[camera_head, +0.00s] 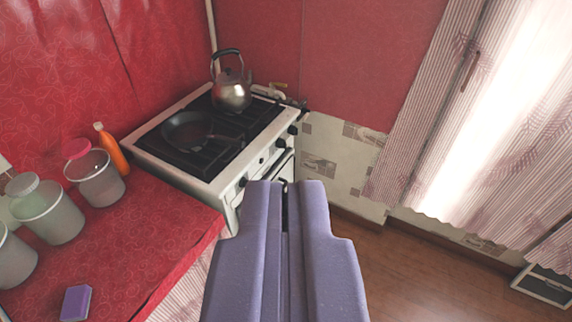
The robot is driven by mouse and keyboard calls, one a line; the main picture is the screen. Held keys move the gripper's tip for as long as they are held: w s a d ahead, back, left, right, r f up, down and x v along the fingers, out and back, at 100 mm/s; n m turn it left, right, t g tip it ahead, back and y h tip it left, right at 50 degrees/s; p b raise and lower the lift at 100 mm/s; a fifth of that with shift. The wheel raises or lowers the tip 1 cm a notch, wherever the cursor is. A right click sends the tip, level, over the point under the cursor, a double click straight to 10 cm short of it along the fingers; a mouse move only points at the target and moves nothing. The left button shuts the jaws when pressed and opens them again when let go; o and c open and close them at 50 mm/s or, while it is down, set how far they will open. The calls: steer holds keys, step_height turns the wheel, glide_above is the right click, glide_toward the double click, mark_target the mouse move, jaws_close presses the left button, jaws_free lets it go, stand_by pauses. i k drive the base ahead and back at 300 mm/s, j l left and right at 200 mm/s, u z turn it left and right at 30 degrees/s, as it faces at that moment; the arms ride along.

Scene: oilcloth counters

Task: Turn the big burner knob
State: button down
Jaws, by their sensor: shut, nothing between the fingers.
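The white stove (160,166) stands ahead, slightly left of centre, with a black grate on top. Dark knobs line its front panel; one knob (293,129) is near the far right corner, another (280,143) is beside it, and one (243,182) is nearer me. I cannot tell which is the big one. My gripper (286,184) is shut and empty, pointing at the stove from the front. It looks apart from the knobs and hides the lower stove front.
A frying pan (188,130) and a metal kettle (231,92) stand on the stove. The red counter (150,230) at left holds jars (96,178), an orange bottle (112,150) and a purple sponge (76,302). Wooden floor (420,270) is clear at right, below the striped curtain (430,120).

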mark_target(281, 143)
steer(key=i+l, duration=0.25)
steer(key=i, duration=0.45)
steer(key=i+l+z, duration=0.15)
steer(key=i, duration=0.5)
steer(key=i+l, duration=0.25)
steer(key=i, duration=0.45)
steer(key=i+l+z, duration=0.1)
steer(key=i, duration=0.55)
